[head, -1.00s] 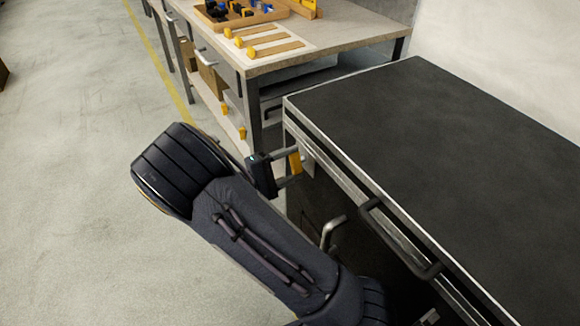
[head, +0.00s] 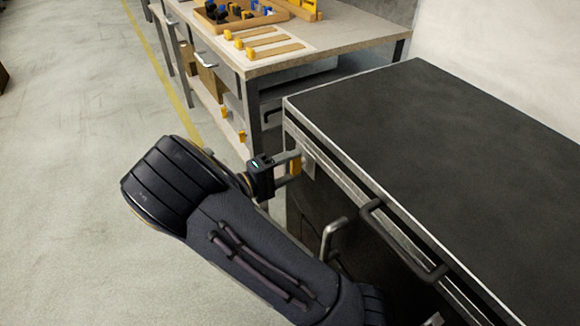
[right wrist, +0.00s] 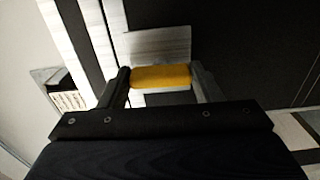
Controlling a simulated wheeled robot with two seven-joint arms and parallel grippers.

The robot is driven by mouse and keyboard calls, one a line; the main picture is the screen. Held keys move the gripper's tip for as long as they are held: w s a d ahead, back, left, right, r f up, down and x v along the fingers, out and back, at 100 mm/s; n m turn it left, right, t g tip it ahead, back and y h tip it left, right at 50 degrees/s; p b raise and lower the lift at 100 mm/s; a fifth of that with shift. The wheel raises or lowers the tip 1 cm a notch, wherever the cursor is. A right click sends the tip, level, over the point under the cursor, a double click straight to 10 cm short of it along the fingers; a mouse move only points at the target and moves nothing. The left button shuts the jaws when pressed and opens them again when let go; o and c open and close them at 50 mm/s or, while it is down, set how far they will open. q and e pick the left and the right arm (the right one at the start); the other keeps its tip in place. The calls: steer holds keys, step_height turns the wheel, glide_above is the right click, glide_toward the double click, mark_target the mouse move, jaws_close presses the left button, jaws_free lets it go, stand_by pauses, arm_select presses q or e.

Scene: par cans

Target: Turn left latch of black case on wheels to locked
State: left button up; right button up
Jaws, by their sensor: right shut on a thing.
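The black case (head: 450,140) stands at the right in the head view, with a dark top and pale metal edging. Its left latch (head: 295,166) is a yellow handle on a metal plate near the far front corner. My right gripper (head: 291,164) is at this latch, its fingers on either side of the handle. In the right wrist view the yellow latch (right wrist: 161,77) lies crosswise between the two fingers of the right gripper (right wrist: 162,82), and the gripper is shut on it. The metal plate shows behind it. My left gripper is not in view.
A dark bar handle (head: 400,240) sticks out from the case front, and a grey metal lever (head: 333,238) is below it. A workbench (head: 340,45) with a wooden tray (head: 240,14) stands behind the case. The floor at left is clear.

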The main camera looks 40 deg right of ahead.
steer(key=shift+f, duration=0.1)
steer(key=o, duration=1)
steer(key=a+p, duration=0.1)
steer(key=a, duration=0.7)
steer(key=shift+w, duration=0.45)
steer(key=shift+d, duration=0.1)
